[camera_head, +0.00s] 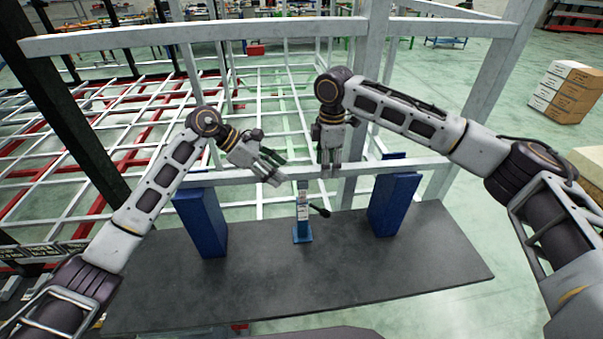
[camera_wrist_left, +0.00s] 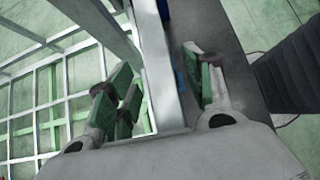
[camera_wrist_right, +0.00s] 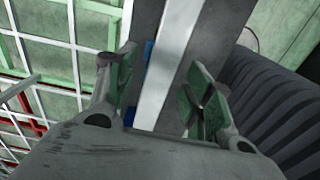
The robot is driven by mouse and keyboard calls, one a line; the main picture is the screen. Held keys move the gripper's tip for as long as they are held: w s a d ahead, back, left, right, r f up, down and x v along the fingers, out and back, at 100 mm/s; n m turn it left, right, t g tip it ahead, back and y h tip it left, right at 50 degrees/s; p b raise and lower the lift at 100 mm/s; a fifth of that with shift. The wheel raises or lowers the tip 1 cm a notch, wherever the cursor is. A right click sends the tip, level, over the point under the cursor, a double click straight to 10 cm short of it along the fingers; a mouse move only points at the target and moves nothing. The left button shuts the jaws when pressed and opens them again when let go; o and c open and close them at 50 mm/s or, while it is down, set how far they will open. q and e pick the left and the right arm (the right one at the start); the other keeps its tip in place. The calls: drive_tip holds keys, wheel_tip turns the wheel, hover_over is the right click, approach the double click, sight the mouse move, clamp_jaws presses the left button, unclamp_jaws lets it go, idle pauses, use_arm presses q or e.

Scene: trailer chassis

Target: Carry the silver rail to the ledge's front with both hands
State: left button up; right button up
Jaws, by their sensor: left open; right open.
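The silver rail (camera_head: 228,177) lies level across two blue posts (camera_head: 203,225) (camera_head: 393,205), above the dark grey ledge (camera_head: 350,265). My right gripper (camera_head: 331,168) is open, pointing down over the rail just right of the middle. In the right wrist view, the rail (camera_wrist_right: 168,65) passes between its fingers (camera_wrist_right: 160,90). Neither gripper visibly clamps the rail.
A small blue stand with a black lever (camera_head: 303,228) stands between the posts. A white frame beam (camera_head: 270,33) and upright post (camera_head: 365,90) rise behind. The white lattice chassis (camera_head: 110,140) lies beyond. The ledge's front surface is clear. Boxes (camera_head: 567,92) stand far right.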

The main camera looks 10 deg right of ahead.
use_arm(q)
drive_tip(key=shift+d+f, duration=0.3)
drive_tip(key=shift+d, duration=0.05)
use_arm(e)
drive_tip(key=shift+f, duration=0.45)
use_arm(q)
drive_tip(key=shift+c, duration=0.3)
use_arm(e)
drive_tip(key=shift+c, duration=0.3)
use_arm(q)
clamp_jaws()
use_arm(e)
clamp_jaws()
drive_tip(key=shift+r, duration=0.1)
